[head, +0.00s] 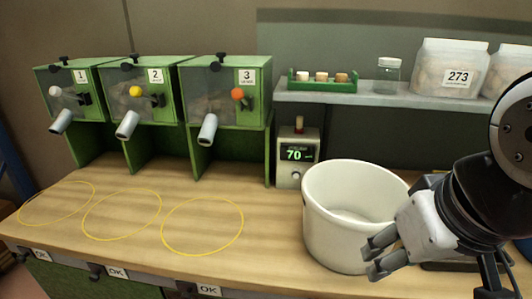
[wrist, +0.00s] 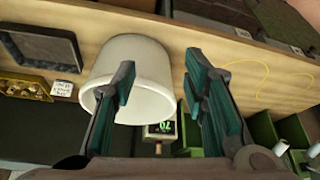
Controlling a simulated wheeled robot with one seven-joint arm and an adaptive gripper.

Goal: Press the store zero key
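A small grey meter (head: 298,151) with a green display reading 70 stands at the back of the bench. A pale round key (head: 296,176) shows low on its front; its marking is too small to read, so I cannot tell whether it is the store zero key. The meter's display (wrist: 161,128) also shows in the wrist view. My gripper (head: 374,256) is open and empty, at the front right of the white tub, well apart from the meter. Its two fingers (wrist: 160,88) are spread in the wrist view.
The white tub (head: 340,215) stands between my gripper and the meter; it also shows in the wrist view (wrist: 120,50). Green numbered dispensers (head: 225,95) stand at left above yellow rings. A shelf (head: 385,98) hangs behind. A dark tray (wrist: 38,48) lies beside the tub.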

